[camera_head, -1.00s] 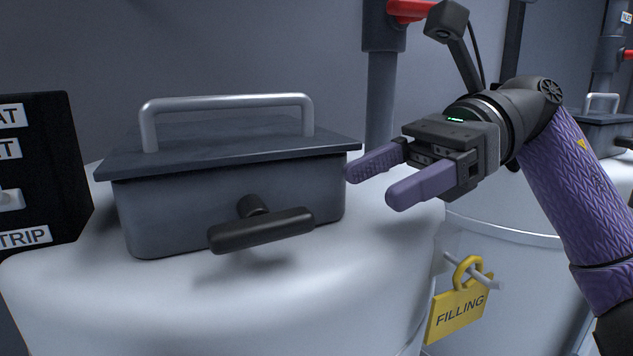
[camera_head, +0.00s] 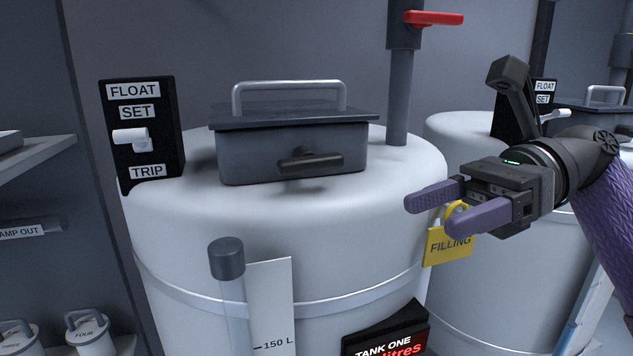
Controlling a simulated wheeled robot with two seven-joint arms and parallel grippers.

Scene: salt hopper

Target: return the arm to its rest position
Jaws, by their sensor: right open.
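My right gripper (camera_head: 432,207) is at the right of the head view. Its two purple fingers are apart with nothing between them, and they point left. It is in front of the white tank (camera_head: 290,235) and partly covers the yellow FILLING tag (camera_head: 446,250). The purple right arm comes in from the right edge. The tank's grey hatch box (camera_head: 240,158) has its lid (camera_head: 290,115) down, with a silver bar handle on top and a dark handle (camera_head: 310,162) on its front. My left gripper is not in view.
A FLOAT panel (camera_head: 153,105) with a white lever stands left of the hatch. A pipe with a red valve lever (camera_head: 434,18) rises behind. A second tank (camera_head: 470,130) is at right. A sight tube (camera_head: 227,258) and a lit display (camera_head: 385,340) are in front. Shelves (camera_head: 40,155) stand at left.

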